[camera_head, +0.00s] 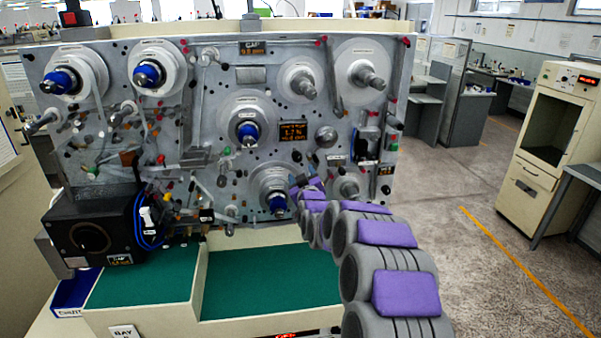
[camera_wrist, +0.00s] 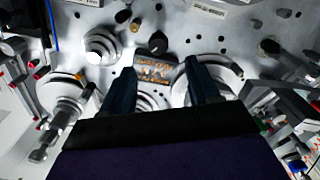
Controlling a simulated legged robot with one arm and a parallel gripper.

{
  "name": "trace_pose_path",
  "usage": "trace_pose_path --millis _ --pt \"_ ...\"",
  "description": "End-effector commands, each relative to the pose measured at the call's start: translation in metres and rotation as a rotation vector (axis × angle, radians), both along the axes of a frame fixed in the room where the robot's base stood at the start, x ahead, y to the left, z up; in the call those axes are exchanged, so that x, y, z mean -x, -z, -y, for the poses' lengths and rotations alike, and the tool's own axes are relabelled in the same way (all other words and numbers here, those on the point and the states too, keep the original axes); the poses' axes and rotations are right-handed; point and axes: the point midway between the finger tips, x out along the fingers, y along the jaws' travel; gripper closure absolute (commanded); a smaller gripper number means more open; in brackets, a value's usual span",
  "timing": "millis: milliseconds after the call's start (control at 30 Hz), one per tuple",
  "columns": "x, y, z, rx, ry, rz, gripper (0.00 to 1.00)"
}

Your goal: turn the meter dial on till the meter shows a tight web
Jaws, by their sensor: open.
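My gripper (camera_wrist: 159,72) is open in the wrist view, with its two dark fingers apart and nothing between them. An orange-lit meter display (camera_wrist: 153,69) shows beyond and between the fingertips; its text is too blurred to read. A black dial-like knob (camera_wrist: 157,43) sits on the panel just above that display, apart from the fingers. In the head view my gripper (camera_head: 304,186) is at the lower middle of the panel, small and partly hidden by my arm. A lit meter (camera_head: 293,131) above it reads about 1.7 %, with a blurred line below.
The grey machine panel (camera_head: 205,60) carries several white reels, blue-hubbed spindles and small pegs around my gripper. A black box (camera_head: 95,225) stands at lower left, above a green-topped base (camera_head: 265,285). Open floor (camera_head: 460,270) lies to the right, before a beige cabinet (camera_head: 550,150).

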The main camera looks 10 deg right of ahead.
Motion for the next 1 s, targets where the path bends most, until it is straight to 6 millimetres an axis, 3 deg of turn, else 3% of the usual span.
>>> trace_pose_path --millis 400,1000 --pt "0.043 0.000 0.000 -0.001 0.001 0.000 0.39" --pt "0.055 0.004 -0.004 -0.013 -0.010 -0.039 0.39"
